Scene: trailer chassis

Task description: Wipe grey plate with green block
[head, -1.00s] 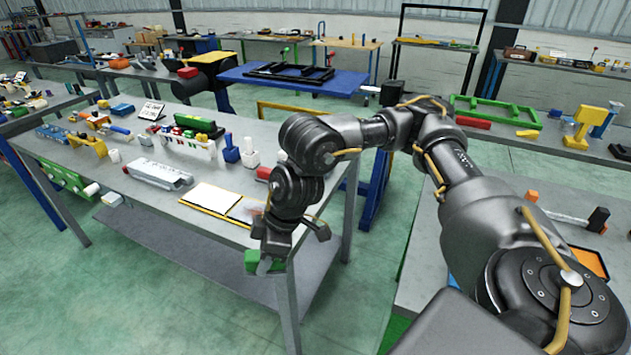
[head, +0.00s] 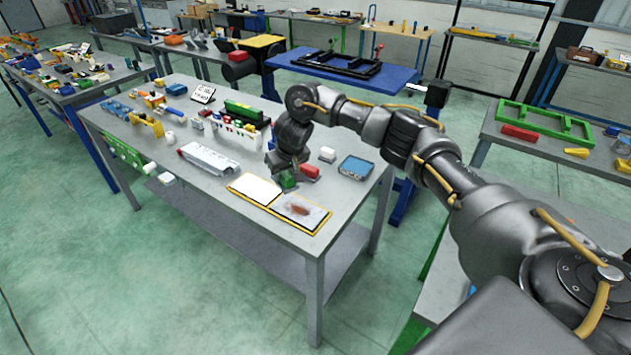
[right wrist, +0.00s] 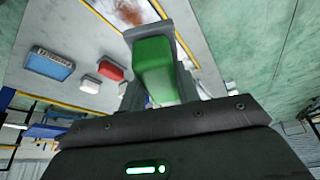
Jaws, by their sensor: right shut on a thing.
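The grey plate (head: 302,211) lies in a yellow-edged frame at the front right of the workbench, beside a white panel. It has a reddish-brown stain, which also shows at the top of the right wrist view (right wrist: 131,12). My right gripper (head: 283,177) is shut on the green block (head: 288,182), just behind the plate in the head view. The green block (right wrist: 153,67) sits between both fingers in the right wrist view. I cannot tell whether the block touches anything below. My left gripper is not in view.
A red block (head: 310,171), a white block (head: 327,154) and a blue tray (head: 356,167) stand right of my gripper. A silver-grey part (head: 207,161) lies left of the frame. A rack with a green top (head: 246,113) stands farther back.

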